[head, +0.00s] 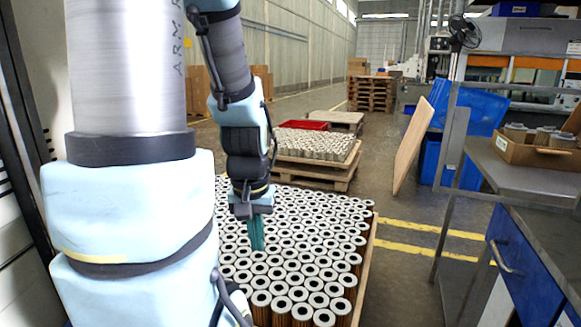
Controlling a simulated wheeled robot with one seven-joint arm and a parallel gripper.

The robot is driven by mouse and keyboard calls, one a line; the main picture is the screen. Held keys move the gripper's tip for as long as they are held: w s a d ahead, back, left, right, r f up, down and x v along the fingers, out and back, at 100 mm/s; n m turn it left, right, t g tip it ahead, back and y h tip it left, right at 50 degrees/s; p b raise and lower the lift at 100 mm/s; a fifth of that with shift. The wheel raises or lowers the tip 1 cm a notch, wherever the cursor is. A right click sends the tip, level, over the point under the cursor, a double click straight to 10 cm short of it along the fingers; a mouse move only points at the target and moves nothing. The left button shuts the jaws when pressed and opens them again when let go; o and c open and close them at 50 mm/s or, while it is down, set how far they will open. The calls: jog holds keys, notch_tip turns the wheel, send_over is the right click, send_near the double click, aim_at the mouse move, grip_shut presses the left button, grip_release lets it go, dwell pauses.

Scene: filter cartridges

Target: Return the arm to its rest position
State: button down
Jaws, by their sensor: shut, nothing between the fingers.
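My arm comes down from the top of the head view, its large pale-blue and grey links filling the left side. My gripper (257,234) has green fingers pointing down. They are shut with nothing visible between them. The gripper appears over a pallet of upright filter cartridges (310,285), which are metal-topped cylinders with dark centre holes, packed in rows. I cannot tell the exact gap between the fingertips and the cartridge tops. My arm hides the left part of the pallet.
Behind is a second pallet of cartridges (310,146) with a red tray (302,125). To the right stand a grey workbench (535,170) with a cardboard box (540,150), and a blue cabinet (515,265). A leaning wooden board (412,147) stands mid-right. Floor between pallet and bench is clear.

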notch_tip(320, 180, up, 16)
jog(key=p, duration=1.4)
jog(key=shift+f, duration=0.2)
